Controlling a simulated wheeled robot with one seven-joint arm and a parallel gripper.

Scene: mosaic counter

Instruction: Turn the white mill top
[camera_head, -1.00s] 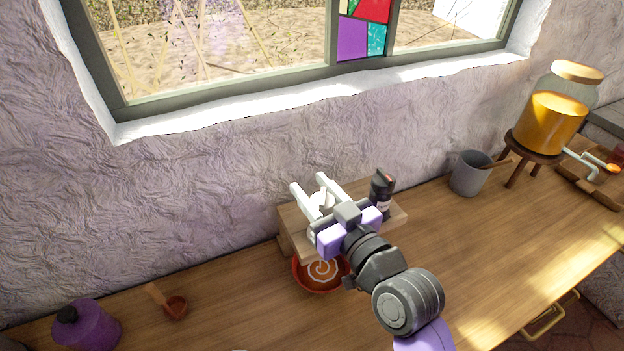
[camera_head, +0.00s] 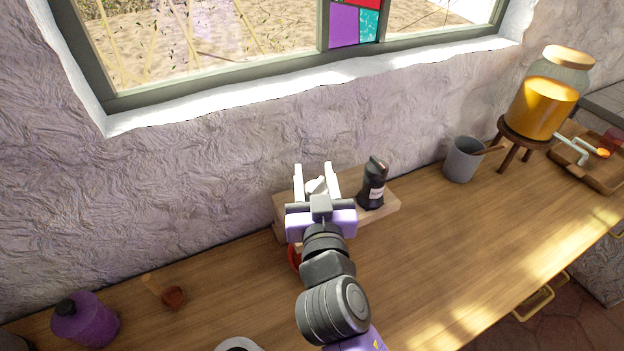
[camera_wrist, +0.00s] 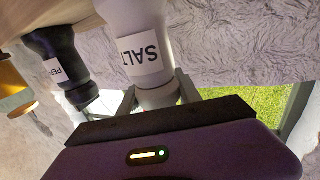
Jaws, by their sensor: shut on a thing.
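The white mill, labelled SALT, stands on a small wooden riser (camera_head: 385,209) against the wall. In the head view only a bit of the white mill (camera_head: 316,186) shows between my fingers. The wrist view, upside down, shows its white body and label (camera_wrist: 140,52). My gripper (camera_head: 315,169) is shut on the white mill top (camera_wrist: 158,97), one finger on each side. The wrist view shows the fingers (camera_wrist: 156,100) beside the top, partly hidden by the gripper body.
A black mill (camera_head: 373,185) stands close to the right on the riser. A red bowl (camera_head: 293,258) is mostly hidden behind my arm. A grey mug (camera_head: 462,160) and an amber jar (camera_head: 543,108) stand further right.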

